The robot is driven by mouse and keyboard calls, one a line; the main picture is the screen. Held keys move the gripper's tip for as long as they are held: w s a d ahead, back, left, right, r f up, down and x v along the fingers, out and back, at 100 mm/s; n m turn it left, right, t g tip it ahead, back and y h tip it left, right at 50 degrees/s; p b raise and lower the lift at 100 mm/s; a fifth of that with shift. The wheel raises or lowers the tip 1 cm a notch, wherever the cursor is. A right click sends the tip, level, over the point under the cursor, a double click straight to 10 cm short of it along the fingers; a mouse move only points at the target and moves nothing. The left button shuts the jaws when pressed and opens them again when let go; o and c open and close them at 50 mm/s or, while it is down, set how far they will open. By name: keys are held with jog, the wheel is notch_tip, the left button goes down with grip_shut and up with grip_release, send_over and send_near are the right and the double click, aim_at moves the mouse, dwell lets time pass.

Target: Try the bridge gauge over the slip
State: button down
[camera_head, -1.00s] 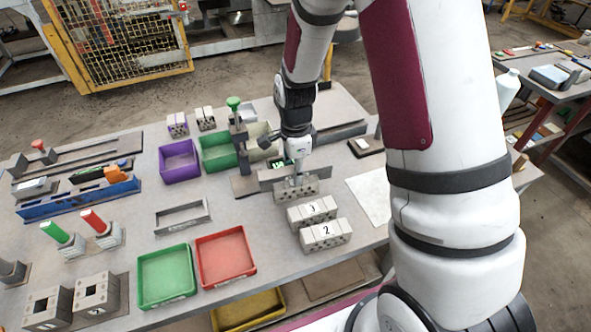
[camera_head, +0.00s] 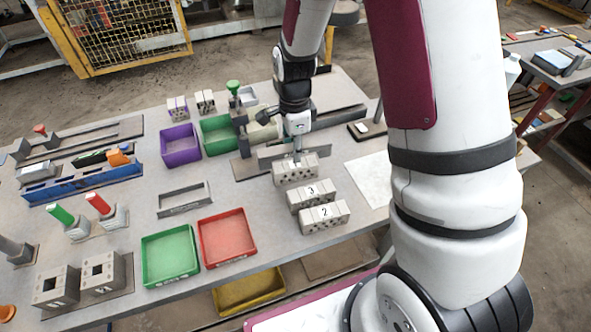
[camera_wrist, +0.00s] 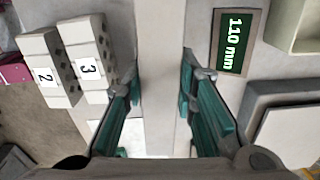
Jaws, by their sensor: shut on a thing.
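My gripper (camera_wrist: 159,100) is shut on a grey hollow block (camera_head: 296,172), fingers on its two long sides. In the wrist view the block (camera_wrist: 160,60) runs top to bottom between the fingers. Its front face has holes, and its number is not visible. Two similar blocks lie in front of it: block 3 (camera_head: 311,196) and block 2 (camera_head: 324,217). A display (camera_wrist: 233,42) reads 1.10 mm. I cannot tell which piece is the bridge gauge or the slip, nor whether the held block touches the surface.
A green-knobbed stand (camera_head: 239,120) is behind left. Purple (camera_head: 180,146), green (camera_head: 170,255) and red (camera_head: 227,238) trays and a grey frame (camera_head: 184,199) are on the left. A pale sheet (camera_head: 372,178) lies right. The table between frame and blocks is clear.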

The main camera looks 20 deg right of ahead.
jog(key=shift+r+p, duration=0.5)
jog(key=shift+r, duration=0.95)
jog(key=shift+w, duration=0.1)
